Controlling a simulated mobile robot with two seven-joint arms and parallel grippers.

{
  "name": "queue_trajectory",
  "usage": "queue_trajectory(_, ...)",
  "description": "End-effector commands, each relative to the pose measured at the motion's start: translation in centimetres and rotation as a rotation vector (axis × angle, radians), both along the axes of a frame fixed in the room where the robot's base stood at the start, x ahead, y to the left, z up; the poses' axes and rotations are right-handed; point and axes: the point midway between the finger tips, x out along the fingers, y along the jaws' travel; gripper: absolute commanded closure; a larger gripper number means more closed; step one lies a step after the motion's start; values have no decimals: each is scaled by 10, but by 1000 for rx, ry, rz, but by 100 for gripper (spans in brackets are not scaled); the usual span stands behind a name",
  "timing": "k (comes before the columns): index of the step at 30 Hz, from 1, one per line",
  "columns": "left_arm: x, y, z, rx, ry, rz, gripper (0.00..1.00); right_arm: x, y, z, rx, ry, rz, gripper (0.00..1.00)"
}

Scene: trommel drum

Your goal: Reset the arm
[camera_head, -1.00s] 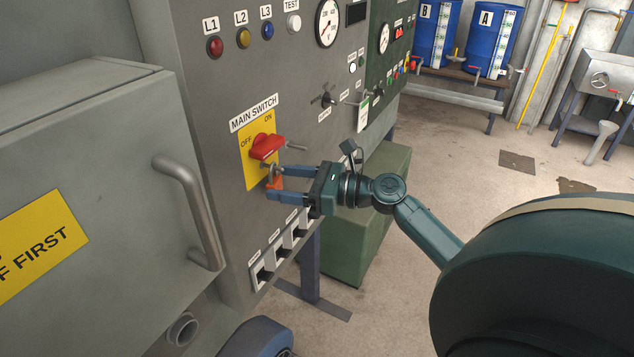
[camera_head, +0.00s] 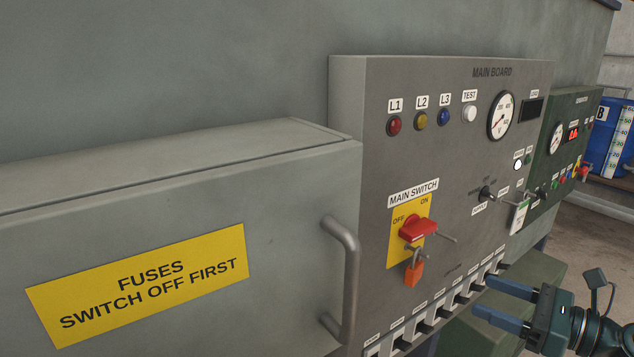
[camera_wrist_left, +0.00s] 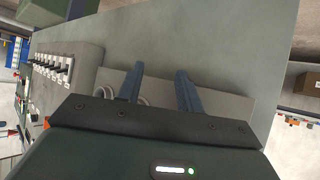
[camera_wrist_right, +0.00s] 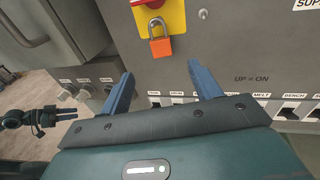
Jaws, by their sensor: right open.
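My right gripper (camera_head: 482,296) is open at the lower right in the head view, apart from the board, with nothing between its fingers. It also shows open in the right wrist view (camera_wrist_right: 162,75). My left gripper (camera_wrist_left: 160,70) shows only in the left wrist view, fingers apart and empty, with a grey cabinet surface beyond. An orange padlock (camera_head: 414,274) hangs below the red main switch handle (camera_head: 418,229) on its yellow plate. The padlock also shows in the right wrist view (camera_wrist_right: 160,47), beyond the fingertips.
The grey main board (camera_head: 450,150) carries lamps, a dial and a bottom row of black switches (camera_head: 422,328). A fuse cabinet (camera_head: 130,230) with a protruding bar handle (camera_head: 350,280) stands left of it. A green panel (camera_head: 568,140) and blue drum (camera_head: 607,135) are at the right.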

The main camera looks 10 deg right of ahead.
Motion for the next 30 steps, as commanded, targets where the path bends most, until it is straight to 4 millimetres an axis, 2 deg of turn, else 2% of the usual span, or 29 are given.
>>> queue_trajectory(2, 1, 0, 0, 0, -2, 1, 64, 0, 6, -20, -77, -2, -8, 37)
queue_trajectory(5, 2, 1, 1, 1, -4, 3, 64, -2, 19, -66, -294, -23, -13, 37)
queue_trajectory(9, 3, 1, 2, -1, -6, 5, 64, -16, 51, -149, -766, -108, 58, 37)
queue_trajectory(12, 3, 1, 2, -1, -6, 6, 64, -33, 77, -197, -1118, -215, 174, 37)
queue_trajectory(15, 3, 1, 2, -1, -6, 6, 64, -52, 107, -232, -1453, -365, 325, 37)
queue_trajectory(18, 3, 1, 2, -1, -6, 6, 64, -71, 140, -255, -1768, -560, 495, 37)
queue_trajectory(21, 3, 1, 2, -2, -6, 7, 64, -86, 173, -266, -2043, -782, 658, 37)
queue_trajectory(25, 3, 1, 2, -1, -5, 7, 64, -100, 210, -266, -2309, -1047, 815, 37)
queue_trajectory(30, 3, 1, 2, -1, -4, 7, 64, -108, 235, -261, -2485, -1246, 914, 37)
